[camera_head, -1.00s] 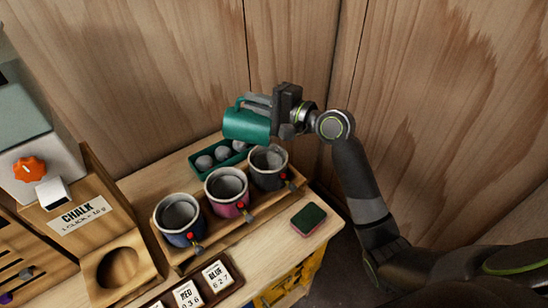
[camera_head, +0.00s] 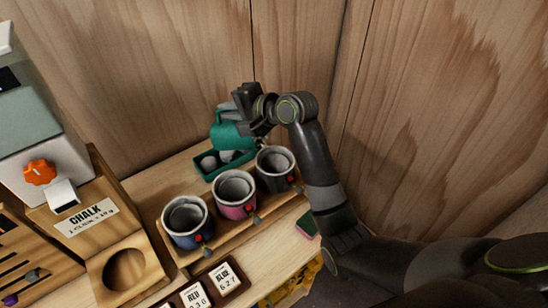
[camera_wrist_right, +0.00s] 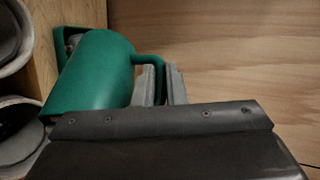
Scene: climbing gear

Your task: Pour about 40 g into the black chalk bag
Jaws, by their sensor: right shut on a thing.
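My right gripper (camera_head: 238,110) is shut on the handle of a green jug (camera_head: 226,133). The jug hangs over the green tray, behind and left of the black chalk bag (camera_head: 262,174). Its mouth and contents are hidden. In the right wrist view the grey fingers (camera_wrist_right: 160,85) close at the handle of the jug (camera_wrist_right: 95,75). The black bag stands open at the right end of a wooden rack, beside a pink bag (camera_head: 235,208) and a blue bag (camera_head: 187,240). Pale grey shows inside each bag. My left gripper is out of view.
A green tray (camera_head: 203,176) with grey balls lies behind the bags. A chalk dispenser with an orange knob (camera_head: 40,172) stands at left, above a wooden block with a round recess (camera_head: 124,270). Number cards (camera_head: 222,277) lie in front. Wooden walls close the back.

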